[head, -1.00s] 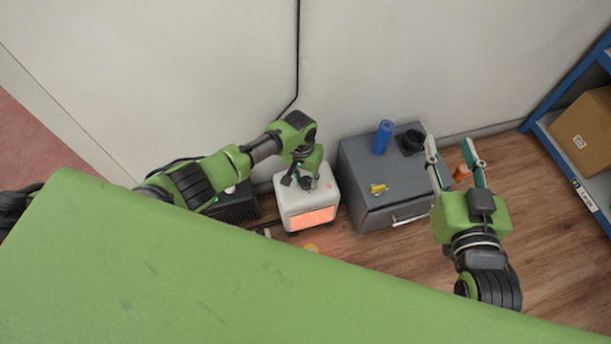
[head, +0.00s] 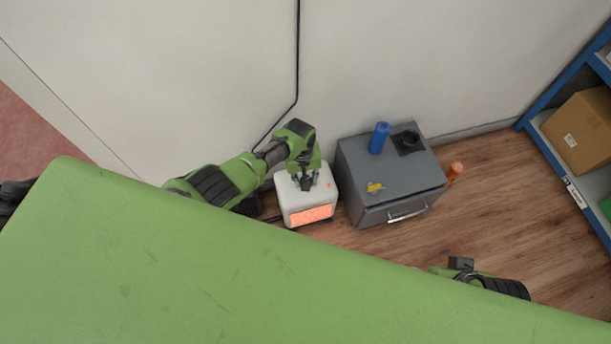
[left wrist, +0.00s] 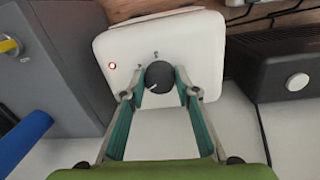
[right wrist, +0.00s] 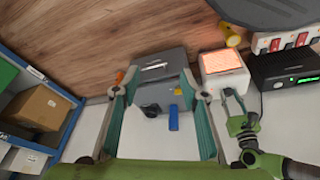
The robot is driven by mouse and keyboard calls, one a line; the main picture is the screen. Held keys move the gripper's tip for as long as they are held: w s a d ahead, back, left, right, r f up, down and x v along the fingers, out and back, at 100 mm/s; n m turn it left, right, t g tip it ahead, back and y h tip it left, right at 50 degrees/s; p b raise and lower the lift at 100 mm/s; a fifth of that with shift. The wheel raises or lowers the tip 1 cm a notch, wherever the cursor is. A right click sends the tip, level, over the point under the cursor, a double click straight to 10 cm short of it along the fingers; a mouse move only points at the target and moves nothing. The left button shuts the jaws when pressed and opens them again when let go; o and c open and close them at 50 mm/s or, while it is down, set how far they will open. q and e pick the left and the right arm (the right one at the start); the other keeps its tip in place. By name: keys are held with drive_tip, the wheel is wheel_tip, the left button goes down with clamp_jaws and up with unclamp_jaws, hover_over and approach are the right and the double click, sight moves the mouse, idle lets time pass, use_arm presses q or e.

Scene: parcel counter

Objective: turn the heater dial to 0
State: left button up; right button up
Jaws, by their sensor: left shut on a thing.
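The heater (head: 293,201) is a white box with a glowing orange front, standing on the floor by the wall. Its dark round dial (left wrist: 160,76) is on the top face, with a pale pointer line towards the lower left in the left wrist view. Small marks beside the dial are too small to read. A small red light (left wrist: 112,66) glows near it. My left gripper (head: 306,184) is above the heater, its fingers closed on either side of the dial. My right gripper (right wrist: 162,95) is open and empty; the head view shows only part of that arm.
A grey cabinet (head: 382,192) stands right of the heater, with a blue cylinder (head: 379,138), a black item and a yellow item on top. An orange item (head: 455,169) is beside it. A black box (right wrist: 285,68) and a power strip (right wrist: 285,42) stand near the heater. A blue shelf (head: 545,118) holds cartons.

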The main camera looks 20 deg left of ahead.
use_arm(q)
drive_tip(key=n+p, duration=0.1)
drive_tip(key=n, duration=0.1)
drive_tip(key=shift+d+r+n, duration=0.1)
drive_tip(key=shift+r+n, duration=0.05)
drive_tip(key=shift+n, duration=0.25)
drive_tip(key=n+p, duration=0.1)
drive_tip(key=n, duration=0.1)
drive_tip(key=shift+n, duration=0.4)
drive_tip(key=shift+n+t, duration=0.3)
drive_tip(key=shift+n, duration=0.6)
drive_tip(key=shift+w+n, duration=0.1)
drive_tip(key=shift+n, duration=0.7)
drive_tip(key=shift+n+y+p, duration=0.3)
drive_tip(key=shift+n, duration=0.9)
use_arm(e)
drive_tip(key=shift+x, duration=2.2)
drive_tip(key=shift+a, duration=0.1)
use_arm(q)
drive_tip(key=o, duration=1.1)
